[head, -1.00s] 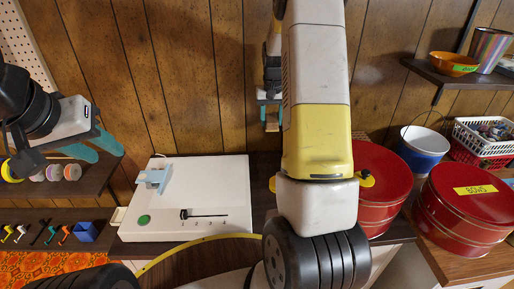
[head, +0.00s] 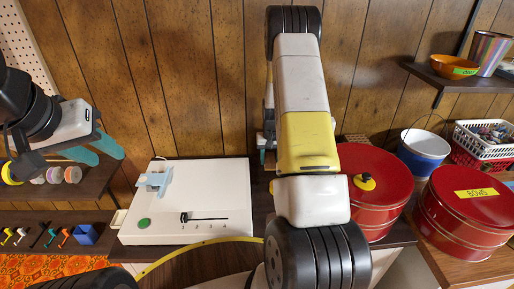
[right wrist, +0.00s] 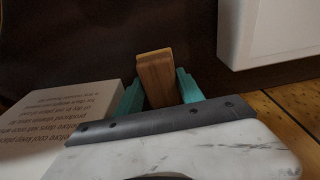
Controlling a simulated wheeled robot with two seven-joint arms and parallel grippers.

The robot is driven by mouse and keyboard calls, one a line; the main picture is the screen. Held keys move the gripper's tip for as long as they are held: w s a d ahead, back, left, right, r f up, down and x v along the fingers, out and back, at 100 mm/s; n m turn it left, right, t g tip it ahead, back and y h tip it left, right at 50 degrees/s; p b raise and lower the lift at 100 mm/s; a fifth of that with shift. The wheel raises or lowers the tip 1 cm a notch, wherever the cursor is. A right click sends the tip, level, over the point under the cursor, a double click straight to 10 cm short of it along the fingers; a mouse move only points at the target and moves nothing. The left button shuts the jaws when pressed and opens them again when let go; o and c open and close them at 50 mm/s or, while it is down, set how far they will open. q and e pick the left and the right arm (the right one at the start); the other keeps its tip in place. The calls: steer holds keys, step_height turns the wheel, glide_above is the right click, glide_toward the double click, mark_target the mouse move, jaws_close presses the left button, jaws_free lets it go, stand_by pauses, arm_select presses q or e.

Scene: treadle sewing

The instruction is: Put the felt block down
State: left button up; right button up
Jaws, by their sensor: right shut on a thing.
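The felt block (right wrist: 155,70), a brown wooden-looking block with a lighter top edge, is between the teal fingers of my right gripper (right wrist: 158,86) in the right wrist view. The gripper is shut on it. In the head view my right gripper (head: 267,150) shows only in part, left of my right arm and close to the wood wall; the block is mostly hidden there. Whether it touches a surface is not clear. My left gripper (head: 92,149) is open and empty at the left, in front of the small shelf.
A white machine (head: 205,180) with a green button stands left of my right arm. Red tins (head: 385,178) and a blue-white bucket (head: 424,148) stand at the right. In the right wrist view a white printed box (right wrist: 70,125) is left of the block and a white panel (right wrist: 270,30) upper right.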

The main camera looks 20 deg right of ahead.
steer(key=shift+f, duration=0.15)
steer(key=o, duration=1.3)
step_height(320, 180, up, 12)
steer(key=s, duration=0.2)
step_height(320, 180, up, 11)
steer(key=t+y, duration=0.1)
glide_above(270, 161)
steer(key=s+a, duration=0.5)
steer(key=s+a+r+n+t, duration=0.1)
steer(key=s+a+r, duration=0.2)
steer(key=s, duration=0.4)
steer(key=s+a+r+n+t+y, duration=0.1)
steer(key=s+a+r, duration=0.3)
steer(key=s, duration=0.4)
steer(key=s+a+r+n+t, duration=0.1)
steer(key=s+a+r, duration=0.2)
steer(key=s+r, duration=0.3)
steer(key=shift+s+a+n+y, duration=0.15)
steer(key=shift+s, duration=0.45)
steer(key=shift+s+a+n+y, duration=0.1)
steer(key=shift+s+n+y, duration=0.05)
steer(key=shift+s, duration=0.45)
